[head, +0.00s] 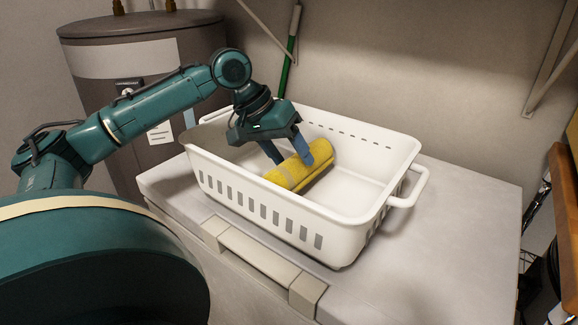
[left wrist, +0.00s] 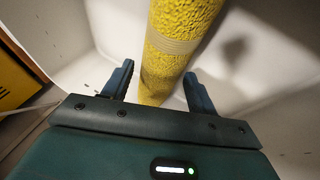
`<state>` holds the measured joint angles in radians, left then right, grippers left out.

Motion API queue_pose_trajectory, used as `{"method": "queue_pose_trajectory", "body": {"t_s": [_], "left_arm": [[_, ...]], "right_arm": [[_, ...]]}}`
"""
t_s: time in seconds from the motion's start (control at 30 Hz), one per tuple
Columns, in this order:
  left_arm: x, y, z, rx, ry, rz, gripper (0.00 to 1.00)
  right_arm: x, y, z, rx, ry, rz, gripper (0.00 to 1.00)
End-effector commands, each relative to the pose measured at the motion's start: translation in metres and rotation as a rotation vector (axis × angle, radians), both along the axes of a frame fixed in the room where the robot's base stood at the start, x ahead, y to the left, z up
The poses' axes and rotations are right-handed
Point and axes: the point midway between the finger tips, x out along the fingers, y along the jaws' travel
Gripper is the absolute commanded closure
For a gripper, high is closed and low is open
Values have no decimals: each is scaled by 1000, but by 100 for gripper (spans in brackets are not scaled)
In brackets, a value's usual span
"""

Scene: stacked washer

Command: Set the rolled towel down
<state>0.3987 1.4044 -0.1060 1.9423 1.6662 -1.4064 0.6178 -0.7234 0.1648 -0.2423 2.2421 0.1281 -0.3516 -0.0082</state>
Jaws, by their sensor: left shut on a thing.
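The rolled towel (head: 290,176) is yellow with a paler band around it. My left gripper (head: 294,162) is shut on it inside the white laundry basket (head: 345,222), with a blue finger on each side of the roll. In the left wrist view, the towel (left wrist: 180,30) runs lengthwise between the two fingers (left wrist: 158,75), against the white basket interior (left wrist: 275,55). The towel lies at a slant, below the basket's rim. I cannot tell whether its underside touches the basket floor. My right gripper is not in view.
The basket stands on a pale grey top (head: 440,235) with free room to its right. A grey cylindrical tank (head: 110,75) stands behind left. A green-handled pole (head: 288,68) leans on the wall behind the basket. A shelf bracket (head: 552,70) is at upper right.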

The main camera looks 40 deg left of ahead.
Motion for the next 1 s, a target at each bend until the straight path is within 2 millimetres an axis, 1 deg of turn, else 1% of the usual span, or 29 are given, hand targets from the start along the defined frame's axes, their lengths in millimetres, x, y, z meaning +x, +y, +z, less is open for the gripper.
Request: {"method": "queue_pose_trajectory", "body": {"t_s": [0.03,0.1,0.33,0.37,0.63,0.87,1.0], "left_arm": [[0,0,-10,1,-1,1,67],[0,1,-13,2,0,1,67],[0,0,-12,0,-3,1,67],[0,0,-12,0,-2,1,40],[0,0,-12,0,-2,1,19],[0,1,-12,0,-2,1,19],[-4,5,-4,3,-1,4,19]], "right_arm": [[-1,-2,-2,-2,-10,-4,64],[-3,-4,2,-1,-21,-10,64],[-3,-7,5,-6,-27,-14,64],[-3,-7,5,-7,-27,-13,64],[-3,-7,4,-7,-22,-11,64],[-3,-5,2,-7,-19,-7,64],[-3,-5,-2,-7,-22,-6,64]]}}
